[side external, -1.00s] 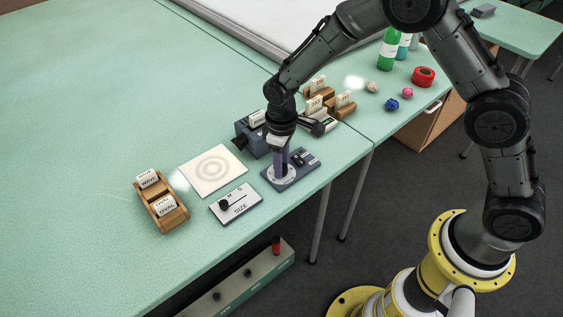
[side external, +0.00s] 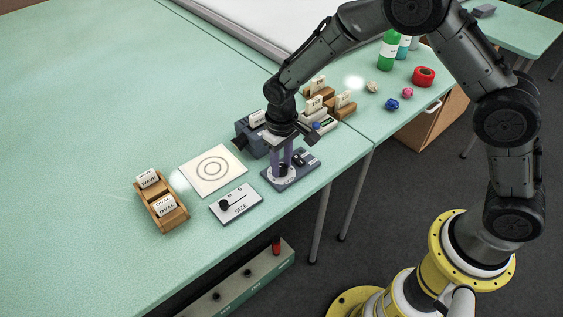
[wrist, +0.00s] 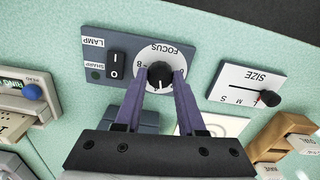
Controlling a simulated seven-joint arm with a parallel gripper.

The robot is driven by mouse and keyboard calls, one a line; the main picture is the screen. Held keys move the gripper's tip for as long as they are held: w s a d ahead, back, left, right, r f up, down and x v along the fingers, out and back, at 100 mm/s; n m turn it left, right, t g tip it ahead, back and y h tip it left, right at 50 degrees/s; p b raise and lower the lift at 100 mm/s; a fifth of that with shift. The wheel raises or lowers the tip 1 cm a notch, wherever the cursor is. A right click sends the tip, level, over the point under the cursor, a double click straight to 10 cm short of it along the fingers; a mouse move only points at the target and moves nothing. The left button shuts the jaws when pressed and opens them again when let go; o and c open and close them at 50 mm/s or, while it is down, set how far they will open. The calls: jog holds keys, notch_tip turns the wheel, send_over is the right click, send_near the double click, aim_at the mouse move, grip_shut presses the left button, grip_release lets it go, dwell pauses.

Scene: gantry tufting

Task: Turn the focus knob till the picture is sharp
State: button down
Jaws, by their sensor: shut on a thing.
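The black focus knob (wrist: 158,77) sits on a white dial marked FOCUS on a blue-grey panel (wrist: 95,20). My gripper (wrist: 159,84) has its purple fingers on either side of the knob, shut on it. In the side external view my gripper (side external: 284,166) points down at the panel (side external: 307,161) and mostly hides the knob. The picture (side external: 213,169), thin dark rings on a white sheet, looks crisp. A small lamp marked SHARP (wrist: 96,75) looks dark green; whether it is lit is unclear.
A SIZE slider panel (side external: 237,204) lies left of the focus panel. A blue-grey projector (side external: 247,138) stands behind. A wooden card holder (side external: 160,203) is at the left. A lamp rocker switch (wrist: 115,70) is beside the dial.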

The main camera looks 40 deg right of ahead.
aim_at(282, 166)
jog(key=shift+r, duration=0.1)
jog(key=c, duration=0.5)
grip_release()
notch_tip(282, 166, up, 14)
dwell(0.3)
